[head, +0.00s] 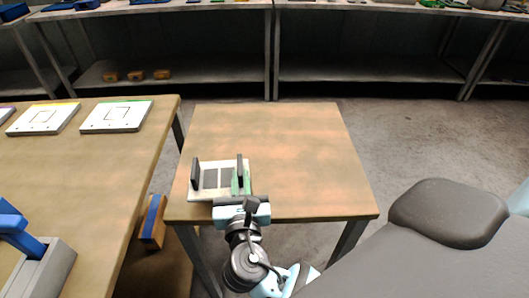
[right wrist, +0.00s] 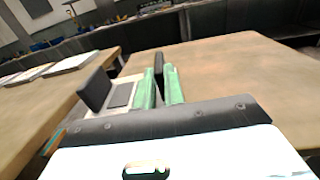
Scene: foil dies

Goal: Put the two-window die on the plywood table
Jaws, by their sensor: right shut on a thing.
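The two-window die (head: 211,190) is a white plate with two dark grey windows and a green strip at its right side. It is at the near left part of the plywood table (head: 290,160); I cannot tell whether it rests on the top or is just above it. In the right wrist view the die (right wrist: 122,94) shows between the fingers, with green bars beside the right finger. My left gripper is not in view.
A wooden table (head: 75,175) on the left bears white plates with outlined squares (head: 117,116). A grey and blue device (head: 45,268) stands at its near end. A blue-and-wood block (head: 151,222) is below, between the tables. Shelves (head: 190,70) line the back. Most of the plywood top is clear.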

